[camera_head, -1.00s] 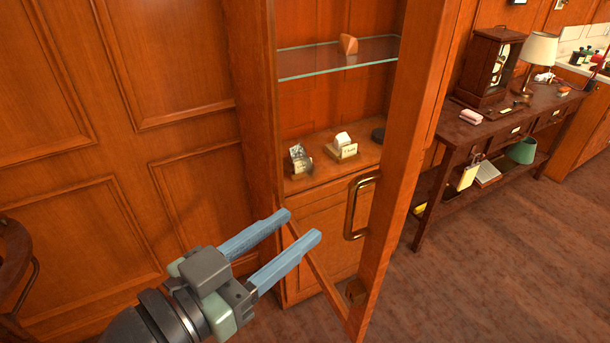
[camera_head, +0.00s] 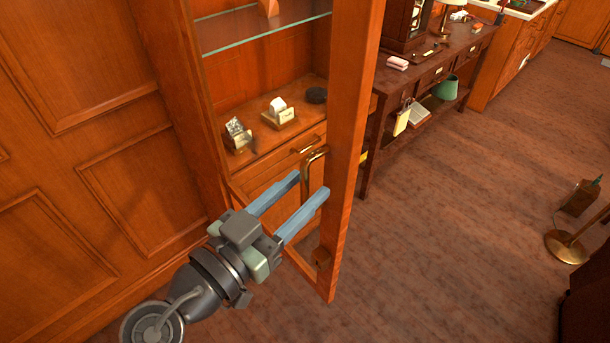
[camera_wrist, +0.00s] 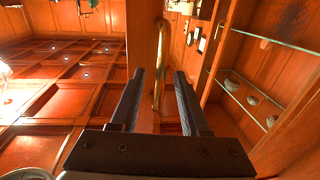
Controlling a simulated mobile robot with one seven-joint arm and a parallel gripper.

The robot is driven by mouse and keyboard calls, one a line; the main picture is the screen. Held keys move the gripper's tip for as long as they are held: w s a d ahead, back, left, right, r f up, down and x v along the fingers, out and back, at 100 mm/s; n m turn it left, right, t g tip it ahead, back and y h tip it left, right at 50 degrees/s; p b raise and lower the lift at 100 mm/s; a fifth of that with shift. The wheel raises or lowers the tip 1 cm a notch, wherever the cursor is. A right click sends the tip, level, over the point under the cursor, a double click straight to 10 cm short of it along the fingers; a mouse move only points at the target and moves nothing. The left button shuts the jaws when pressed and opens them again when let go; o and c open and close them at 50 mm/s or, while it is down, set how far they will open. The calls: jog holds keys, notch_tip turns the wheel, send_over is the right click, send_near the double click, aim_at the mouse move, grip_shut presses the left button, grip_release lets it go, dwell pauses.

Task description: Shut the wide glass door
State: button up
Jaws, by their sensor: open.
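The wide glass door (camera_head: 347,150) stands open in front of the wooden cabinet, its orange-brown frame edge toward me. Its curved brass handle (camera_head: 308,186) is upright on the frame. My gripper (camera_head: 311,183) is open, with two blue fingers pointing at the door and overlapping the handle in the head view. In the wrist view the handle (camera_wrist: 161,65) rises between the two fingers (camera_wrist: 161,75), a little beyond their tips. I cannot tell whether a finger touches it. The door frame also shows in the wrist view (camera_wrist: 143,35).
Inside the cabinet are a glass shelf (camera_head: 262,22) and small items with cards (camera_head: 279,113) on the wooden ledge. A dark side table (camera_head: 440,70) stands to the right. A brass lamp base (camera_head: 567,247) is at far right. The floor between is clear.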

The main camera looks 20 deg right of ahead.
jog(key=shift+w+d, duration=0.35)
jog(key=shift+d, duration=0.25)
grip_shut()
dwell(1.1)
